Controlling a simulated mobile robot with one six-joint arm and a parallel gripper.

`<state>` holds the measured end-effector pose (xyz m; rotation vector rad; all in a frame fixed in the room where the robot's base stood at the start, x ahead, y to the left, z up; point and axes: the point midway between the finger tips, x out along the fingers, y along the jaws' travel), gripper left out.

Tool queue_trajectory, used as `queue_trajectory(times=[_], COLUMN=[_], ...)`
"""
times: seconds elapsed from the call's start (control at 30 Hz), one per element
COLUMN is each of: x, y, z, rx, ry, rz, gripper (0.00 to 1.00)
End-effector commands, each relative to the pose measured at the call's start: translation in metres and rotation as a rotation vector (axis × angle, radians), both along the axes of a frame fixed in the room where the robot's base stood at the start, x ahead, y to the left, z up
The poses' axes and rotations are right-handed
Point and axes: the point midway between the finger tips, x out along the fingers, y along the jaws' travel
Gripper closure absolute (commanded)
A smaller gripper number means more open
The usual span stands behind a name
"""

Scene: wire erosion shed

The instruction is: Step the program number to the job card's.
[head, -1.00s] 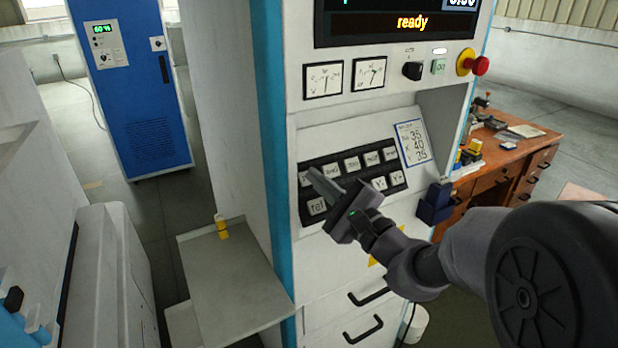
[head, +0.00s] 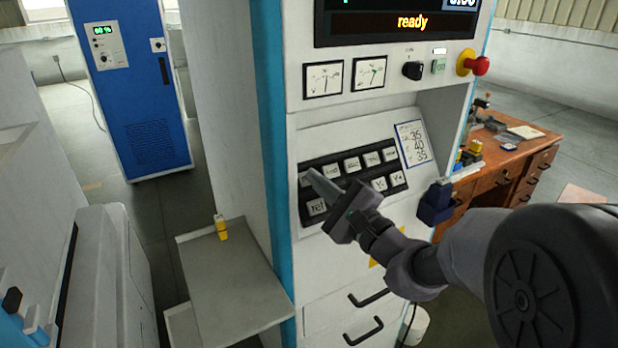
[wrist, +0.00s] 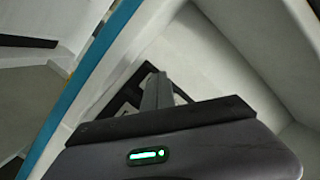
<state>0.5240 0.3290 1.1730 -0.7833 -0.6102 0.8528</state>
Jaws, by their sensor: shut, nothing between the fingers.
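The machine's black key panel (head: 335,164) sits on the sloped white console, with two rows of pale keys. My gripper (head: 312,175) is shut and empty, its fingertips over the left end of the panel, just above the "ref" key (head: 317,207). Whether the tips touch a key I cannot tell. The fingers hide part of the panel. In the wrist view the shut fingers (wrist: 155,85) point at the dark panel edge. The job card (head: 413,143) is right of the keys, with handwritten numbers. The screen (head: 395,22) above reads "ready"; its top is cut off.
A red stop button (head: 481,66), a black knob (head: 412,70) and two dial gauges (head: 343,77) are above the keys. A dark blue box (head: 436,203) juts out at the console's right. A grey shelf (head: 225,275) with a yellow-and-white bottle (head: 220,228) stands left. A wooden desk (head: 500,165) stands behind.

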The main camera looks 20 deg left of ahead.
Motion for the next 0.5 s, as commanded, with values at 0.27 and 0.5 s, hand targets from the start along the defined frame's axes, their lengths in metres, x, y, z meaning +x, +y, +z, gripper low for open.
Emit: queue_trajectory(times=[0.27, 0.5], x=[-0.0069, -0.0074], y=[-0.0082, -0.0086], z=[0.0071, 0.008], rx=[0.0, 0.0], ry=[0.0, 0.0], rz=[0.0, 0.0], gripper=[1.0, 1.0])
